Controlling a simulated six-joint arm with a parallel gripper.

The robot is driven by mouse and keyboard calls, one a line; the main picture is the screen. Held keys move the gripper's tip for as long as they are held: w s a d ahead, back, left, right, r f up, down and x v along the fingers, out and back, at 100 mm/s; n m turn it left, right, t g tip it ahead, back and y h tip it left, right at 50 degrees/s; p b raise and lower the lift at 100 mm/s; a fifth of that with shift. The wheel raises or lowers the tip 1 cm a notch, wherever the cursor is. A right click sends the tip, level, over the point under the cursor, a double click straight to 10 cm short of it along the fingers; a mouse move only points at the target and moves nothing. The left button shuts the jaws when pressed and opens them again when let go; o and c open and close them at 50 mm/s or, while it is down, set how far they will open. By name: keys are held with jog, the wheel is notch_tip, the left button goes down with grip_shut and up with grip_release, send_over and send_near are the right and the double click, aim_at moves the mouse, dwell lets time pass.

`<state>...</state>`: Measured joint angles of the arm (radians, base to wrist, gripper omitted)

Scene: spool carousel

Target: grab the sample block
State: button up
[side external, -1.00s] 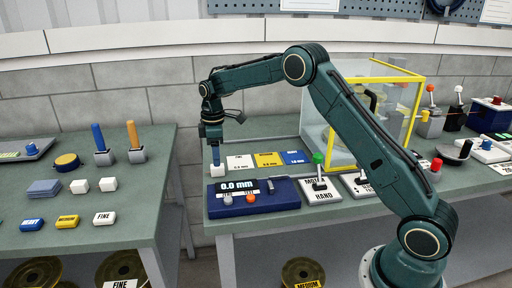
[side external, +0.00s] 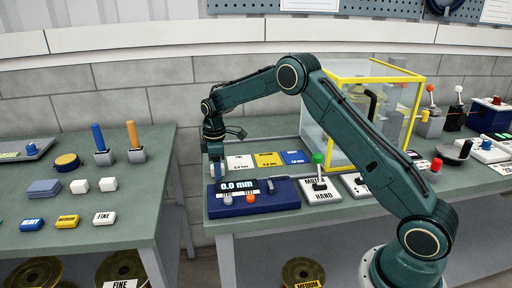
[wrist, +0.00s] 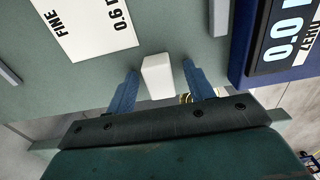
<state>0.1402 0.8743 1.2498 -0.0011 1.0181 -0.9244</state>
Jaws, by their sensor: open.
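The sample block, a small white block (wrist: 157,77), stands on the green bench top in the wrist view. My gripper (wrist: 160,72) is open, with one blue finger on each side of the block. A narrow gap shows between each finger and the block, so neither finger appears to touch it. In the side external view my gripper (side external: 216,168) points down at the left end of the bench. There the fingers largely cover the block.
A dark blue gauge box (side external: 270,206) reading 0.0 mm stands close to the gripper. White, yellow and blue cards (side external: 268,160) lie behind it. A yellow-framed clear case (side external: 345,166) stands to the right. A gap separates the left table (side external: 140,200).

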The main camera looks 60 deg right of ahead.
jog(key=shift+c, duration=0.2)
jog(key=c, duration=1)
jog(key=shift+r, duration=0.1)
notch_tip(320, 180, up, 20)
dwell(0.3)
dwell(0.5)
